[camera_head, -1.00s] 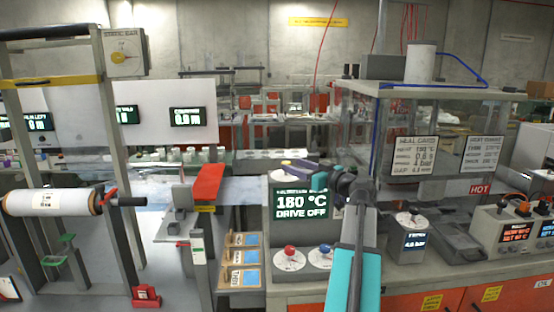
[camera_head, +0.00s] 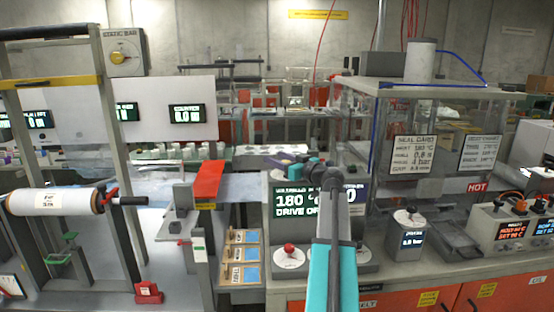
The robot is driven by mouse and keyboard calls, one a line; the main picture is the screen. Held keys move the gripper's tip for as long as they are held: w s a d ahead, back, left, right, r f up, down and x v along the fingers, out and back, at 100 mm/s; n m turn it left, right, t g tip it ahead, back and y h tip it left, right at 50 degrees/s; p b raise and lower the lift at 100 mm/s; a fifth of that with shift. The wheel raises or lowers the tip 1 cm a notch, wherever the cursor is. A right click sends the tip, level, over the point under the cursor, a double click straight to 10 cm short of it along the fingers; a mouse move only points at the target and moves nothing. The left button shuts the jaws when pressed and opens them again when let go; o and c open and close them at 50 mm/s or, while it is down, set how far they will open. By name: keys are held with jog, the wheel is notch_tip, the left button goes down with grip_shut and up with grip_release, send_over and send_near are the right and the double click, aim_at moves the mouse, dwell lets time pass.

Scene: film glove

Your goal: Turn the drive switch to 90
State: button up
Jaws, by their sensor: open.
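The grey control box has a dark display (camera_head: 296,204) reading 180 and what looks like DRIVE OFF, partly covered by my arm. Below it, a red knob (camera_head: 289,248) sits on a round white dial. The blue knob beside it is hidden behind my arm, and I cannot tell from its label which knob is the drive switch. My gripper (camera_head: 285,161) is above and behind the display's top edge, pointing left, away from the knobs. Its fingers are small and dark, open, with nothing seen between them.
Sample trays (camera_head: 243,255) lie left of the control box.

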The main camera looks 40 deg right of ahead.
jog(key=c, duration=1)
jog(key=shift+a, duration=0.15)
jog(key=shift+c, duration=0.2)
